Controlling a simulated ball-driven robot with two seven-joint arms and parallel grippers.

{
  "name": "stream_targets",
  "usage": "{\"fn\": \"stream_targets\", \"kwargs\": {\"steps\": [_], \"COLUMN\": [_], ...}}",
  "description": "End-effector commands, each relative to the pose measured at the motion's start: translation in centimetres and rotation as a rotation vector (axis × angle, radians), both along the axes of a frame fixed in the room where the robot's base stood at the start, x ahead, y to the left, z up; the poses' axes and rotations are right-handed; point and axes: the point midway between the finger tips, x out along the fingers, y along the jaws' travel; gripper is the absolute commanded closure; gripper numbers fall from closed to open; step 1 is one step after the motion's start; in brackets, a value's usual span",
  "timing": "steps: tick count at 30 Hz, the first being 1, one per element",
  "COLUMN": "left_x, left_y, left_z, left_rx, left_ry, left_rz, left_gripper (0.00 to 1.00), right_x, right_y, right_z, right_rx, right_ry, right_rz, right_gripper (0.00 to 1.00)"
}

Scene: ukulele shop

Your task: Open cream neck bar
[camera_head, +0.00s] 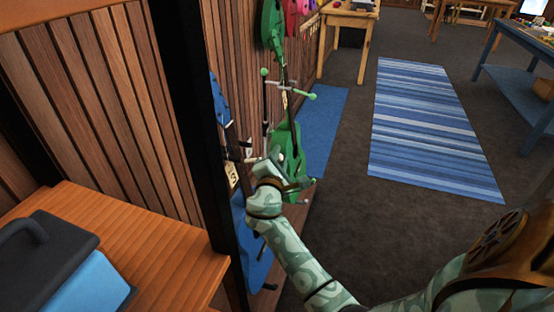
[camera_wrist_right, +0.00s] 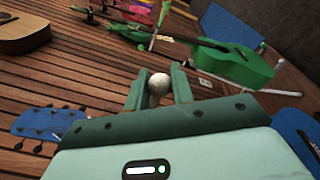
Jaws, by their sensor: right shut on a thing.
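The cream neck bar shows in the right wrist view as a round cream knob (camera_wrist_right: 158,82) between the two fingers of my right gripper (camera_wrist_right: 159,88). The gripper is shut on this knob. In the head view my right gripper (camera_head: 254,160) is at the wall rack, beside the blue ukulele, and the hand hides most of the bar. I cannot tell the bar's angle. My left gripper is not in view.
A green ukulele (camera_head: 289,148) hangs just beyond, with a green-knobbed bar (camera_head: 291,88) on its stand. A blue ukulele (camera_head: 257,250) hangs at the near side. A black post (camera_head: 193,120) and wooden counter (camera_head: 165,250) are left.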

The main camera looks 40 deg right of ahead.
Motion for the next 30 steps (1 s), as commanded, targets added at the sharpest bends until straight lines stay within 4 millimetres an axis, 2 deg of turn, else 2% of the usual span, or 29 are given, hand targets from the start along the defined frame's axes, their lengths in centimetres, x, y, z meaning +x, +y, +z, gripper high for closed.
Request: {"fn": "stream_targets", "kwargs": {"steps": [3,15,30], "left_x": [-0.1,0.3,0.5], "left_y": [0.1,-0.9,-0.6], "left_z": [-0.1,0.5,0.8], "left_rx": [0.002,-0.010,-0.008], "left_ry": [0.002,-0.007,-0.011], "left_rz": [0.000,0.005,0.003], "left_gripper": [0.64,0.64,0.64], "right_x": [-0.5,-2.5,-3.2], "right_y": [0.5,2.9,4.5], "right_z": [-0.2,-0.1,-0.3], "right_rx": [0.007,0.006,0.007], "right_ry": [0.003,0.003,0.003], "right_rz": [-0.091,-0.082,-0.079], "right_gripper": [1.00,1.00,1.00]}}
